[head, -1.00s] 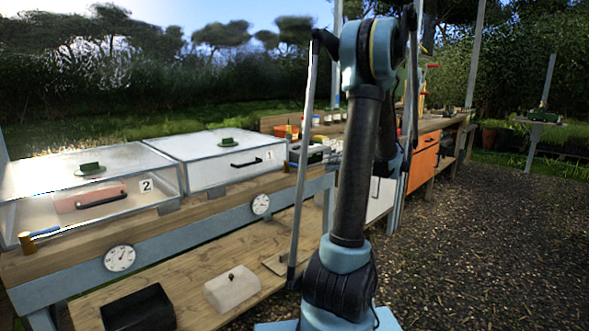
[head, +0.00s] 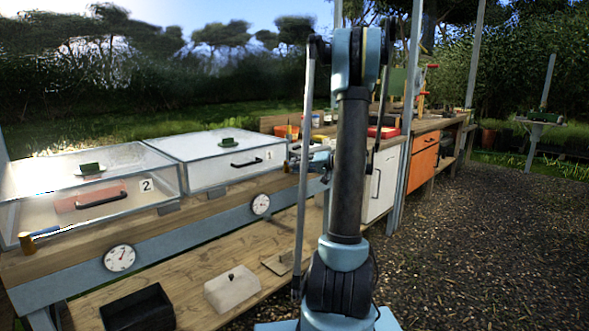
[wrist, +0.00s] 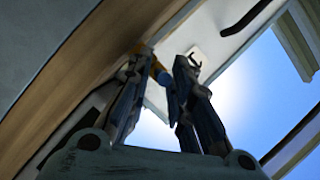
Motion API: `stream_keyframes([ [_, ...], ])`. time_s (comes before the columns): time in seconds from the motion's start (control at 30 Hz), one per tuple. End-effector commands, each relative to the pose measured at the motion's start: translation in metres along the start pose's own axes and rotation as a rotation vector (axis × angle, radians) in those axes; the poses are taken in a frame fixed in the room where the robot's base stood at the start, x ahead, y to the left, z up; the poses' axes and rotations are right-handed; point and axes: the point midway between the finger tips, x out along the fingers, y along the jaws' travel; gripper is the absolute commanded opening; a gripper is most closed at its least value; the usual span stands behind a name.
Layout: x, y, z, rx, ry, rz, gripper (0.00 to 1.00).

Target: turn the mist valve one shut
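Mist valve one, a brass body with a blue lever, sits at the right end of the bench edge by the box marked 1. In the wrist view its blue lever (wrist: 169,94) hangs between my fingers, with the brass part behind. In the head view its brass body (head: 287,167) is small and partly hidden. My gripper (wrist: 161,68) is open, its two fingers apart on either side of the lever. I cannot tell whether either finger touches it. In the head view my gripper (head: 316,160) shows beside the valve, partly behind my arm.
Box 1 (head: 212,173) and box 2 (head: 40,215) stand on the wooden bench. Another brass valve with a blue lever (head: 38,238) is at the left. Two dials (head: 120,258) are on the bench front. A black bin (head: 138,309) and pale block (head: 232,289) lie on the lower shelf.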

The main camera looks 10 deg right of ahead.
Motion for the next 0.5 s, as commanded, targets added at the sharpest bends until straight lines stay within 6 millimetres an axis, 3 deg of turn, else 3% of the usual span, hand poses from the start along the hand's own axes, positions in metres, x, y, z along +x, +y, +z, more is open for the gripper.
stream_keyframes([
  [0.2,0.0136,-0.0001,0.0002,0.000,0.000,0.000,0.20],
  [0.5,0.0148,-0.0001,0.0003,0.000,0.000,0.000,0.20],
])
